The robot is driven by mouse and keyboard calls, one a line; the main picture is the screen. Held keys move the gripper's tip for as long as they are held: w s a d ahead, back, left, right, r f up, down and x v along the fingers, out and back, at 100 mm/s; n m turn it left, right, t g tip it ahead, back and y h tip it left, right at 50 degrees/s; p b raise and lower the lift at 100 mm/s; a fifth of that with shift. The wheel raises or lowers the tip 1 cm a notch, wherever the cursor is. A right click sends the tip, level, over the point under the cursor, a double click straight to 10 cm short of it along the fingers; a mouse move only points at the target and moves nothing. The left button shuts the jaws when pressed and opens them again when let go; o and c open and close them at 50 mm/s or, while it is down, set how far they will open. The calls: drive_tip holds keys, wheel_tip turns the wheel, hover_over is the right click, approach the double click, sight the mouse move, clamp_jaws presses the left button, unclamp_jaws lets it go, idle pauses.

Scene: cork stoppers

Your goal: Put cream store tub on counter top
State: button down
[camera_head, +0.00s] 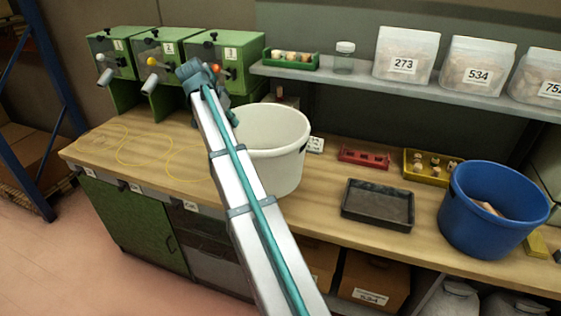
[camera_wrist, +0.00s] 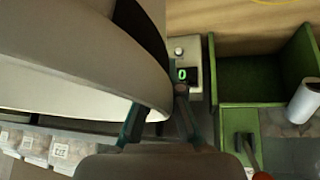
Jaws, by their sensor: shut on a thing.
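The cream store tub (camera_head: 275,150) is a large round open bucket at the middle of the wooden counter top (camera_head: 110,150) in the head view. My arm passes in front of its left side. My gripper (camera_head: 231,116) is at the tub's left rim, partly hidden by the arm. In the wrist view the tub (camera_wrist: 75,75) fills the upper left, and my gripper (camera_wrist: 158,112) is shut on its rim. The tub looks about upright. I cannot tell whether its base touches the counter.
Green dispensers (camera_head: 232,62) stand at the back left, with a small display unit (camera_wrist: 183,74) near the tub. A dark tray (camera_head: 378,222), red rack (camera_head: 363,158), yellow tray (camera_head: 412,176) and blue bucket (camera_head: 470,222) are to the right. A shelf (camera_head: 350,82) overhangs behind. The counter's left is mostly clear.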

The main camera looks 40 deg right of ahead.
sight(263, 130)
drive_tip(key=d+f+p, duration=0.1)
drive_tip(key=d, duration=0.1)
drive_tip(key=d+f+p, duration=0.1)
drive_tip(key=d, duration=0.2)
drive_tip(key=d+f+p, duration=0.1)
drive_tip(key=d, duration=0.2)
drive_tip(key=shift+s+d+f, duration=0.15)
drive_tip(key=shift+s+d, duration=0.1)
drive_tip(key=p+x, duration=0.1)
drive_tip(key=x, duration=0.4)
drive_tip(key=shift+s+d+f+p, duration=0.1)
drive_tip(key=shift+s+d+p, duration=0.1)
drive_tip(key=shift+d+p, duration=0.2)
drive_tip(key=shift+d+f, duration=0.45)
drive_tip(key=shift+f, duration=0.1)
drive_tip(key=shift+d+f+p, duration=0.1)
drive_tip(key=shift+f+p, duration=0.6)
drive_tip(key=shift+f, duration=1)
drive_tip(key=shift+f, duration=0.15)
drive_tip(key=c, duration=1.3)
unclamp_jaws()
